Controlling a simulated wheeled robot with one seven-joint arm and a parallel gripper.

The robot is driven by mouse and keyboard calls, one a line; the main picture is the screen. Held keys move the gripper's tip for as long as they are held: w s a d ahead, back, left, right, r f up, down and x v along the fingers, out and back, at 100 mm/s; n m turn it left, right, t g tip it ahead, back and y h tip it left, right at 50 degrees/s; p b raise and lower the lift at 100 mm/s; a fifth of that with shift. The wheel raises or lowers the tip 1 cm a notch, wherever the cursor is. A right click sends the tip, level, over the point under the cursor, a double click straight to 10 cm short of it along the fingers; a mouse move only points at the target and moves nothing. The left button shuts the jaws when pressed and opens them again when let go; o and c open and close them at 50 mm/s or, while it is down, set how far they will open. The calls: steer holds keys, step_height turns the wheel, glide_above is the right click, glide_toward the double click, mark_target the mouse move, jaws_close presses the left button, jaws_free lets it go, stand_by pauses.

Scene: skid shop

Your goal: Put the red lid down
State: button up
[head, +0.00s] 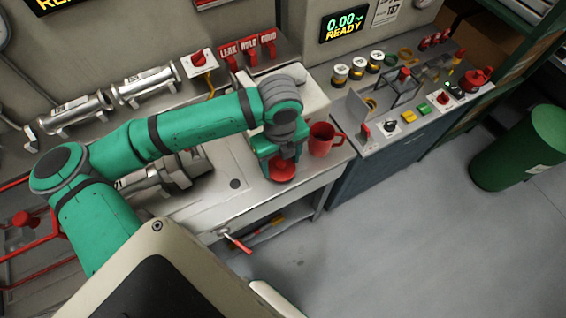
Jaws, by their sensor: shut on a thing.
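The red lid (281,173) is a small round red piece at the right part of the workbench. My gripper (280,160) points down and is shut on the lid, with its fingers largely hidden by the green wrist. The lid is right at or just above the bench top; I cannot tell whether it touches. A red mug (322,140) with a handle stands upright just right of the gripper.
Metal cylinders (75,112) lie along the back left of the bench (232,160). A white basin (308,98) sits behind the gripper. A second counter (372,143) with jars and small parts stands right. A green drum (518,148) stands on the floor. Bench space left of the lid is clear.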

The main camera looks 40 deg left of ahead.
mark_target(281, 163)
steer(key=shift+f, duration=0.7)
steer(key=shift+d+f, duration=0.2)
steer(key=shift+f, duration=0.05)
steer(key=shift+s, duration=0.1)
steer(key=shift+a+f, duration=0.1)
steer(key=shift+f, duration=0.05)
steer(key=o, duration=1)
steer(key=shift+o, duration=0.2)
step_height(281, 163, up, 12)
steer(key=shift+r, duration=0.2)
